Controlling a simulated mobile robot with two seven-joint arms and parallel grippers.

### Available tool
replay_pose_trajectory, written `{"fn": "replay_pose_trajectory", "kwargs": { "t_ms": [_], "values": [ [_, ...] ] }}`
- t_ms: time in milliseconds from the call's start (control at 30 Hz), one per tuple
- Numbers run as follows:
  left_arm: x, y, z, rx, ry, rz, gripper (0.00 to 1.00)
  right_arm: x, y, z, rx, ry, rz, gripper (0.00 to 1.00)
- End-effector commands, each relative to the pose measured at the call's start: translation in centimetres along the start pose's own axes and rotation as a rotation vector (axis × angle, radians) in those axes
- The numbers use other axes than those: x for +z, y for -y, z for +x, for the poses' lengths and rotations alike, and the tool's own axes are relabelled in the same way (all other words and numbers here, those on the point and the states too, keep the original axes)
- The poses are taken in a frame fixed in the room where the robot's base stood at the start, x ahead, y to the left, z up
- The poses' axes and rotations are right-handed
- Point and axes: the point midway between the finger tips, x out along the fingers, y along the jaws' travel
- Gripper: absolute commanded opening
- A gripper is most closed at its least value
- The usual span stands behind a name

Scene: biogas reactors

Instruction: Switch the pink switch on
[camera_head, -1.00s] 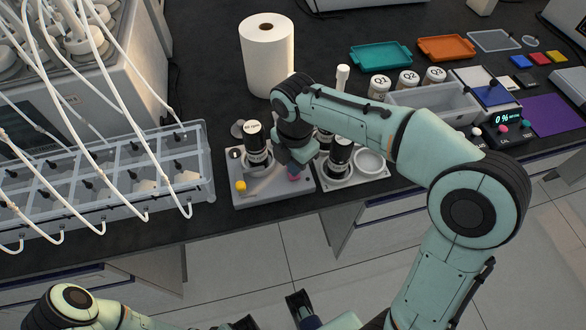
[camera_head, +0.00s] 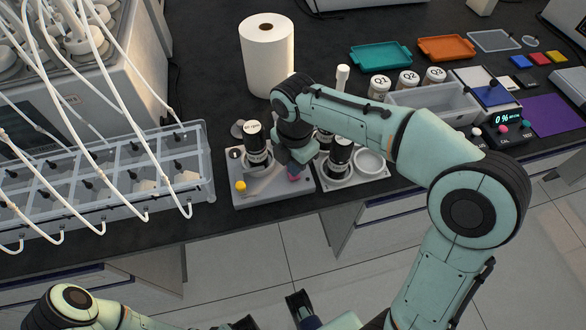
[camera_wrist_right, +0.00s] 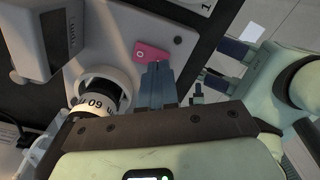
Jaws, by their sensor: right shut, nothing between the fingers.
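The pink switch (camera_head: 294,176) sits on the front right part of a grey base unit (camera_head: 262,195), partly covered by my right gripper in the head view. In the right wrist view the pink switch (camera_wrist_right: 152,51) shows clearly, with a small mark on top. My right gripper (camera_wrist_right: 160,70) is shut and empty, its blue-grey fingertips right beside the switch's near edge. I cannot tell whether they touch it. It also shows in the head view (camera_head: 294,166), above the unit. My left gripper (camera_head: 272,312) is open and empty at the bottom edge.
A paper roll (camera_head: 266,55) stands behind; a tubed rack (camera_head: 110,175) is at the left.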

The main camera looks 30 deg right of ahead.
Motion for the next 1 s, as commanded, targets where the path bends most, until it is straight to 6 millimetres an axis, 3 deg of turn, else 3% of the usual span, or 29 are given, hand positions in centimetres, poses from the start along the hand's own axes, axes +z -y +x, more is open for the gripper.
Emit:
{"fn": "replay_pose_trajectory", "kwargs": {
  "t_ms": [1000],
  "values": [
    [-0.01,0.18,0.51,0.000,0.001,-0.001,0.00,0.01,0.01,0.85,-0.001,0.000,0.000,0.00]
  ]
}}
